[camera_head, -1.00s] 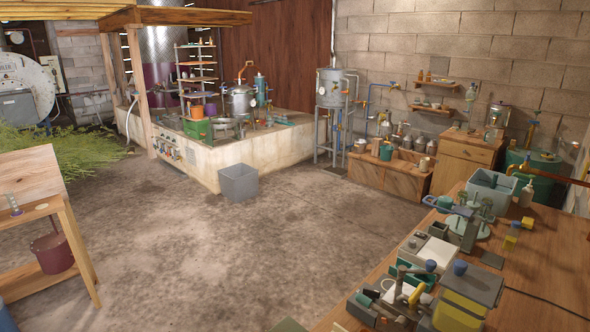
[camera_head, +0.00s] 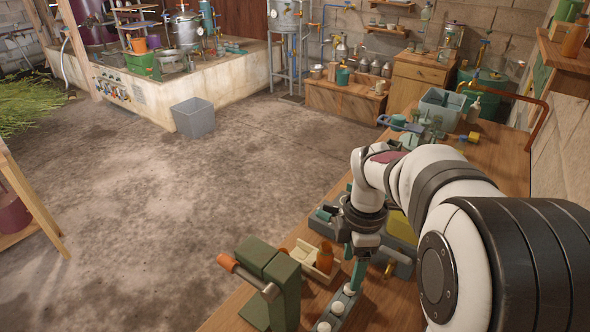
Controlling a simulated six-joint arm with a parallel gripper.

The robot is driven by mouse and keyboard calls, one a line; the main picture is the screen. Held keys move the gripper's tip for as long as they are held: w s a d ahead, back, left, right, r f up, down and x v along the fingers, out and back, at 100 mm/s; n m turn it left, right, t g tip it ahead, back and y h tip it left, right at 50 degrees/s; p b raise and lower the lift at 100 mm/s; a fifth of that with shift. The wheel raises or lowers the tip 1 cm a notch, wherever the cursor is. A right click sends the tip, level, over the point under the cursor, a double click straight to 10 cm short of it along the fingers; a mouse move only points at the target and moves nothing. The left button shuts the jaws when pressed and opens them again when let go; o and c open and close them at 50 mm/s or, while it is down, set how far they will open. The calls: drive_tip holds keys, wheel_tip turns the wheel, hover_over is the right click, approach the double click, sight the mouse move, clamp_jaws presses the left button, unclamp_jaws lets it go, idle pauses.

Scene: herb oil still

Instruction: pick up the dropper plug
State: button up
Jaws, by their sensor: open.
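My gripper (camera_head: 359,256) points down over the near part of the wooden workbench (camera_head: 230,316). It is open, though its fingers are small and partly hidden by my wrist. A teal-green upright piece shows right below it; I cannot tell whether it is a finger or a separate thing. Under it lies a grey-green strip (camera_head: 341,305) with white round pieces in a row. I cannot make out the dropper plug for sure; my arm covers much of the bench.
A green press with an orange handle (camera_head: 272,285) stands left of my gripper. Beside it is a cream tray (camera_head: 308,263) with orange-brown bottles. A grey-blue tub (camera_head: 441,108) stands at the bench's far end. A grey bin (camera_head: 193,117) stands on the open floor.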

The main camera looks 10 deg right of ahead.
sight(339, 306)
drive_tip(key=shift+n, duration=0.7)
drive_tip(key=f, duration=1.1)
drive_tip(key=w+f, duration=0.1)
drive_tip(key=f, duration=0.4)
drive_tip(key=shift+a+f, duration=0.2)
drive_tip(key=shift+f, duration=0.05)
drive_tip(key=c, duration=1)
